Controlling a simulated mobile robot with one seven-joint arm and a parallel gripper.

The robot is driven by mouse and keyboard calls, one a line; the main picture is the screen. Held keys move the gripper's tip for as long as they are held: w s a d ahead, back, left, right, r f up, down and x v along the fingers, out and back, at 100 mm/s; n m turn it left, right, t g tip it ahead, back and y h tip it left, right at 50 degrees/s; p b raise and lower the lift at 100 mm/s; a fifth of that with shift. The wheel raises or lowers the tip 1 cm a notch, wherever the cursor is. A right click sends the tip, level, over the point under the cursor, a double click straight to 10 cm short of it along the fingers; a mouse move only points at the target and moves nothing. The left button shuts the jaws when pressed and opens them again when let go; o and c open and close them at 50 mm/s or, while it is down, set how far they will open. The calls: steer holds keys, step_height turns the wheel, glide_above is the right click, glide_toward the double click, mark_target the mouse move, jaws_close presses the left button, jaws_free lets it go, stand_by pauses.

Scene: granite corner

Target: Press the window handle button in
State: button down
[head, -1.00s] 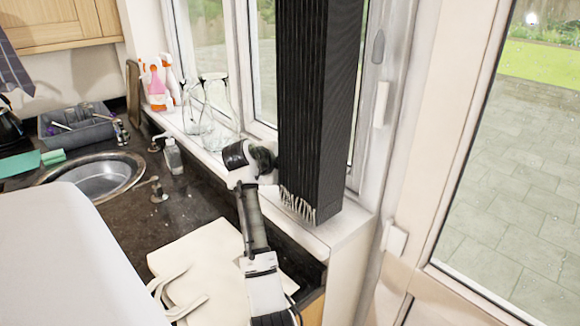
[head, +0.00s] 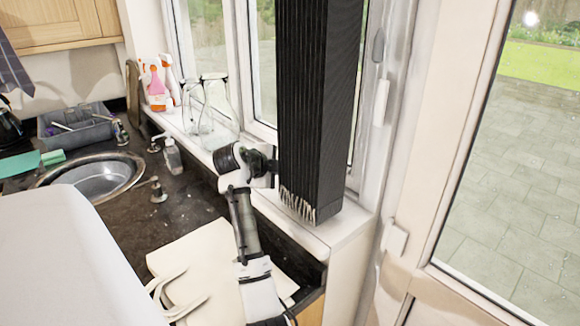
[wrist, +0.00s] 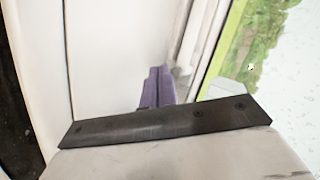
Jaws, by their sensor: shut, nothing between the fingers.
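My gripper's shut, empty fingers (wrist: 157,75) show in the wrist view, rising past the dark edge of the hand and pointing along a white frame. In the head view the hand (head: 264,166) is at the window sill, left of the tall black ribbed column; the column hides the fingertips. A grey handle (head: 378,46) and a white handle-like piece (head: 381,102) are on the white frame right of the column, apart from the hand. I cannot make out a handle button in either view.
The tall black column (head: 318,110) with a fringed foot stands on the sill. Glass bottles (head: 214,105) and spray bottles (head: 157,85) stand to its left. A sink (head: 95,178) and dark worktop lie left of my arm. A glazed door (head: 510,160) is at right.

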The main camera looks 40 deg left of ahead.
steer(key=shift+s+a+b, duration=0.2)
steer(key=shift+s+b, duration=0.15)
steer(key=shift+s, duration=2.1)
